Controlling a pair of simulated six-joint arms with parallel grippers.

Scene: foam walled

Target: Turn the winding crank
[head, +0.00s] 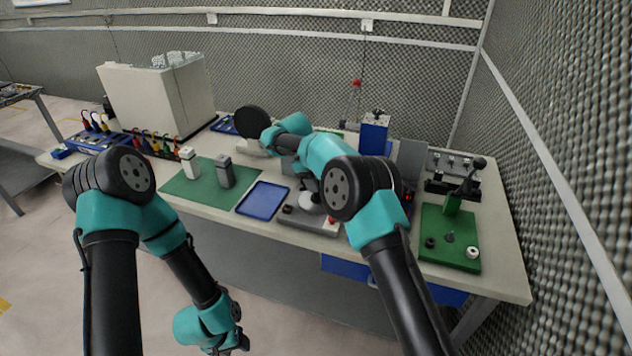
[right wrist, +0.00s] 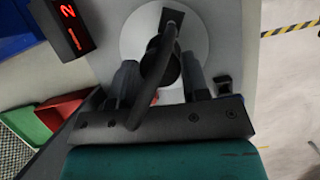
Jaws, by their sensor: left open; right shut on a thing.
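The winding crank (right wrist: 170,32) is a dark arm with a round black knob on a pale disc (right wrist: 135,50) in the right wrist view. My right gripper (right wrist: 160,82) has a finger on each side of the knob and is shut on it. In the head view the pale disc (head: 311,203) shows on a grey base (head: 300,221), and my right arm hides most of the crank and the right gripper. My left gripper (head: 240,345) hangs low in front of the table, open, empty and away from the crank.
A red-lit display (right wrist: 70,18) stands beside the disc. A blue tray (head: 262,201) and a green mat (head: 198,190) with two small blocks lie left of the crank base. A green board (head: 452,250) with a black lever lies right.

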